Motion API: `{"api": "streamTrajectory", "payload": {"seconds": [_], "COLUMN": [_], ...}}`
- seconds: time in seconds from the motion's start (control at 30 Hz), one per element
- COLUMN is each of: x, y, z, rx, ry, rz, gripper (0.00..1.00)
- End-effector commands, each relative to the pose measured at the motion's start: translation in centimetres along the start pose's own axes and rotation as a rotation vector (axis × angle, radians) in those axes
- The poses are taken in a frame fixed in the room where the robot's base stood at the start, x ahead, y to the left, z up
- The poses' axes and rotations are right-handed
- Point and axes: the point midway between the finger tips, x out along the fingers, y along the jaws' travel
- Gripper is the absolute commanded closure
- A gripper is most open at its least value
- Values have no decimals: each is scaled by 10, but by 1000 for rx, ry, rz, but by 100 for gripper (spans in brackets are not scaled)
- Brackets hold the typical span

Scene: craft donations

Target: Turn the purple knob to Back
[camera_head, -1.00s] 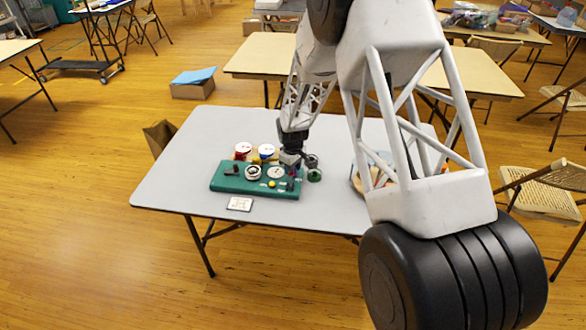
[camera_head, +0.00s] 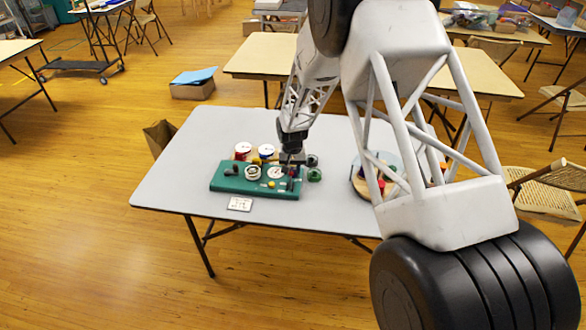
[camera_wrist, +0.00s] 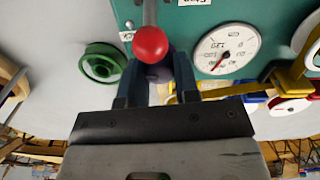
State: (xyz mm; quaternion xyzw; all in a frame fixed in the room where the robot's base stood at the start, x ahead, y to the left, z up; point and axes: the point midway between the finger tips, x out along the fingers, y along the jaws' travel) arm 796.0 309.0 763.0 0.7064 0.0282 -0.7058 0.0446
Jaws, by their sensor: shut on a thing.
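A green control panel (camera_head: 230,186) lies on the grey table, with a dial and several small controls. My gripper (camera_wrist: 156,78) is over the panel's right end, its two dark fingers pointing at the panel. They are shut around a dark bluish-purple piece, the purple knob (camera_wrist: 158,72), mostly hidden by a red ball (camera_wrist: 150,45) on a metal stem in front of it. A partly covered white label ending in "CK" (camera_wrist: 126,36) is left of the stem, and a "Stop" label (camera_wrist: 195,2) is at the top. The knob's pointing direction is hidden. In the head view my gripper (camera_head: 293,160) covers that spot.
A white dial (camera_wrist: 228,50) and a yellow part (camera_wrist: 230,91) are close right of the fingers. A green spool-like object (camera_wrist: 102,63) is at left. Two round-topped containers (camera_head: 244,149) stand behind the panel. A card (camera_head: 240,204) lies in front.

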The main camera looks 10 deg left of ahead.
Motion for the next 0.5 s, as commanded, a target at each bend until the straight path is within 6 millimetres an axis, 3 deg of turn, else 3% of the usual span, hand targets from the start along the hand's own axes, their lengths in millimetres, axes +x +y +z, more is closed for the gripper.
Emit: {"api": "streamTrajectory", "payload": {"seconds": [0.5], "x": [-1], "y": [0], "z": [-1], "rx": [394], "ry": [-8], "rz": [-1], "gripper": [95]}}
